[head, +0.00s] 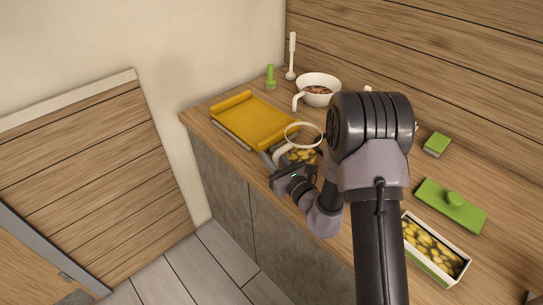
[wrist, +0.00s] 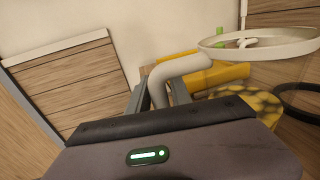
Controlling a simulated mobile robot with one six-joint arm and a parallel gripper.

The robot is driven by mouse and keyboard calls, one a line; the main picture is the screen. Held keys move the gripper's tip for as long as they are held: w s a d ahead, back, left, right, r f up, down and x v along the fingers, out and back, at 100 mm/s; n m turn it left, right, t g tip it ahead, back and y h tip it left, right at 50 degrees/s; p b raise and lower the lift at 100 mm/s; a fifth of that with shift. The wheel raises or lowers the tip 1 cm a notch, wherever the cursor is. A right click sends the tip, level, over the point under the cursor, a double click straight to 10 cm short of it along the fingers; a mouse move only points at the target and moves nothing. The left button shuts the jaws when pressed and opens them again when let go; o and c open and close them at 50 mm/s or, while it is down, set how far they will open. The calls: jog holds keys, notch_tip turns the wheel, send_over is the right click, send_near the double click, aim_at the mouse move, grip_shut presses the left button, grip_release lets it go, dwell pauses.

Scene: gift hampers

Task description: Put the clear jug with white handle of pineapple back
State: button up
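The clear jug has a white rim and a white handle (wrist: 181,69), with yellow pineapple pieces (wrist: 238,106) inside. In the head view its white rim (head: 304,124) shows just left of my arm, near the counter's front edge. My gripper (wrist: 157,100) has its grey fingers on both sides of the handle's lower part and appears shut on it. In the head view my gripper (head: 270,161) is at the jug's left front side. The jug's base is hidden, so I cannot tell whether it touches the counter.
A yellow tray (head: 257,121) lies left of the jug. A white box (head: 437,272) of yellow pieces, a green lid (head: 451,206) and a green-topped block (head: 437,143) are at right. My arm hides the middle counter.

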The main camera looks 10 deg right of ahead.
jog(key=shift+o, duration=0.9)
jog(key=shift+r, duration=0.1)
